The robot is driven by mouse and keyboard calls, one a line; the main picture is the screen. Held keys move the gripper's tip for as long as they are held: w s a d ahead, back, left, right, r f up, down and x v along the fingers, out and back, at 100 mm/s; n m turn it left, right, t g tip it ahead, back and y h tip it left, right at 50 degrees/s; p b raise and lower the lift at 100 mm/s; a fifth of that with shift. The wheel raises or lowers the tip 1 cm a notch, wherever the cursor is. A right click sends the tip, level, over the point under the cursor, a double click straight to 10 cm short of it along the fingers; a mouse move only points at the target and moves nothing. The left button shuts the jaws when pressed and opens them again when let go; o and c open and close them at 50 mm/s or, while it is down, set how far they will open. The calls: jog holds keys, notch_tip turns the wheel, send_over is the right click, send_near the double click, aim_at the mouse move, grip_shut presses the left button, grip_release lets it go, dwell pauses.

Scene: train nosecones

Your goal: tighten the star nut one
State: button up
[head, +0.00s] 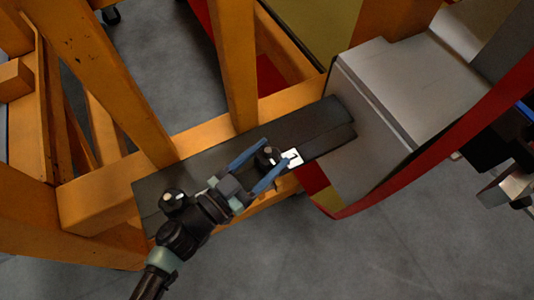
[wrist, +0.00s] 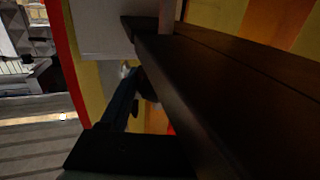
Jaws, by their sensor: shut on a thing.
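A dark bar (head: 225,160) lies along an orange beam, with two dark knobs on it. One star nut (head: 268,154), dark with a pale top, is at the right part of the bar, next to a small white label (head: 293,158). My gripper (head: 276,153) reaches over the bar, its blue fingers on either side of this star nut, shut on it. The second star nut (head: 174,199) stands at the bar's left end, beside my wrist. In the wrist view the bar (wrist: 230,100) fills the right, and a blue finger (wrist: 120,100) shows beside it; the held nut is mostly hidden in shadow.
Orange frame posts (head: 235,65) rise behind the bar. A grey block (head: 395,95) with a red and yellow edge stands at its right end. Open grey floor (head: 350,255) lies in front. Dark equipment (head: 490,140) is at the far right.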

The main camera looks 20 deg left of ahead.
jog(key=shift+f, duration=0.15)
jog(key=o, duration=1.4)
notch_tip(320, 180, up, 10)
jog(key=shift+r+p, duration=0.1)
jog(key=shift+p, duration=0.25)
